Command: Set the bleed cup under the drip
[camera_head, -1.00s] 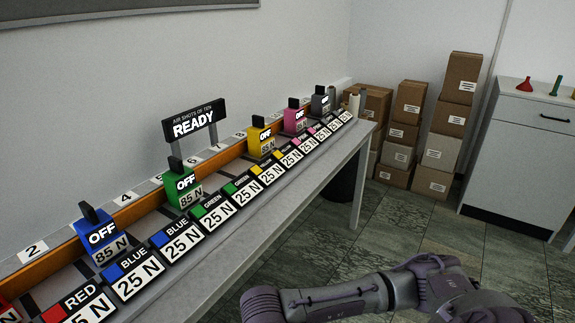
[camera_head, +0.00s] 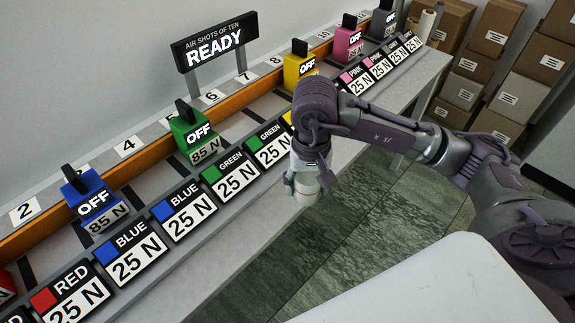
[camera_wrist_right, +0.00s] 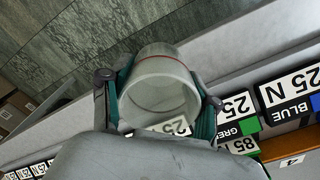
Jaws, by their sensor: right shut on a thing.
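The bleed cup (camera_head: 305,195) is pale and round, and hangs below my right gripper (camera_head: 307,168) at the front edge of the bench. In the right wrist view the cup (camera_wrist_right: 158,84) shows its open mouth and a thin red line around its wall. There my right gripper (camera_wrist_right: 158,100) is shut on it, one finger on each side. No drip can be made out in these frames. My left gripper is not in view.
A long grey bench (camera_head: 190,268) carries a row of 25 N label blocks, with coloured OFF units behind them, including a green one (camera_head: 194,133) and a blue one (camera_head: 92,197). A READY sign (camera_head: 214,47) stands at the back. Cardboard boxes (camera_head: 497,40) are stacked at the right.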

